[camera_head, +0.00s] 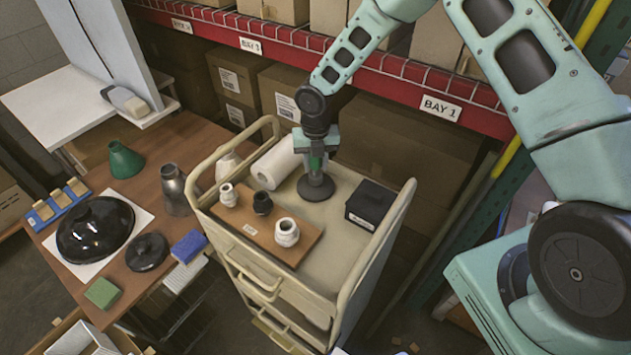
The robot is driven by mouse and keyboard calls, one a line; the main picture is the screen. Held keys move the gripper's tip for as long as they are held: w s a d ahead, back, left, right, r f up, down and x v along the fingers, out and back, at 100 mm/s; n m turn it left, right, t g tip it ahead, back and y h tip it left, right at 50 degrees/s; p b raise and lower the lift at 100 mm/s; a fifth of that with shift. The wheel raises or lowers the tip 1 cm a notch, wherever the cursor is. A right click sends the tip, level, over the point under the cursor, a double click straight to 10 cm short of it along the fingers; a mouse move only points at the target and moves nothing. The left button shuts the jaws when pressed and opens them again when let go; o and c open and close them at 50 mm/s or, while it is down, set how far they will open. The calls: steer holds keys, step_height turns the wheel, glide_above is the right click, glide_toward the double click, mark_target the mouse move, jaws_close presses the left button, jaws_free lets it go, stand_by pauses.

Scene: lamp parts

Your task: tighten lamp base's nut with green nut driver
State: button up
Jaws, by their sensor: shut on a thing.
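My gripper (317,145) points straight down over the beige cart and is shut on the green nut driver (316,162). Only a short green part of the driver shows between the jaws. Directly under it stands the dark grey lamp base (316,188), a round foot with a short stem, upright on the cart top. The driver's lower end meets or nearly meets the top of the stem; I cannot tell if they touch. The nut is hidden or too small to see.
On the cart (345,215), a wooden board (262,232) with several sockets lies left of the base. A white roll (277,163) is close behind left, and a black box (370,204) stands right. A brown table (155,185) holds lamp shades. A red shelf beam (400,85) runs behind.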

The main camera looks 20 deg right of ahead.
stand_by(0.3)
steer(key=shift+m+b, duration=0.55)
steer(key=shift+m, duration=1.45)
steer(key=shift+m+b, duration=0.6)
steer(key=shift+m, duration=1.1)
steer(key=shift+f+m+b, duration=0.1)
steer(key=shift+m+b, duration=0.35)
steer(key=shift+m, duration=1.25)
